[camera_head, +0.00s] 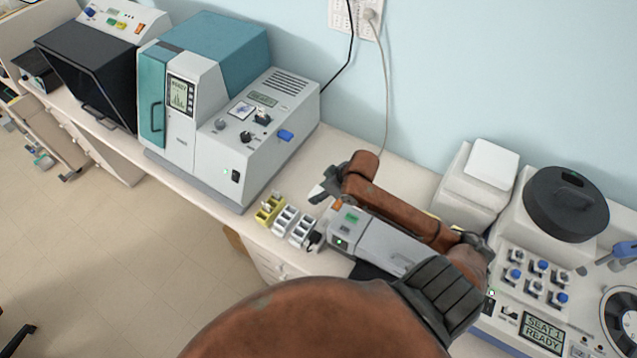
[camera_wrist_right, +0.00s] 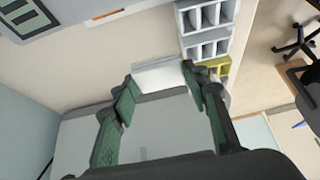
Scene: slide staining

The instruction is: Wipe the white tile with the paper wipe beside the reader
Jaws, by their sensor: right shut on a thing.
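My right gripper (camera_head: 325,190) is over the bench, just past the far left end of a low grey reader (camera_head: 385,240). In the right wrist view my right gripper (camera_wrist_right: 160,88) is shut on a flat white thing with layered edges, which looks like the paper wipe (camera_wrist_right: 158,75). In the head view the wipe is too small and covered to make out clearly. I cannot pick out the white tile with certainty; a flat white square (camera_head: 492,163) lies on a white box at the right. My left gripper is out of view.
Yellow and white slide racks (camera_head: 285,222) stand close to the left of the gripper, near the bench's front edge. A large teal and grey machine (camera_head: 265,120) stands farther left. A device with a round black lid (camera_head: 567,205) is at the right.

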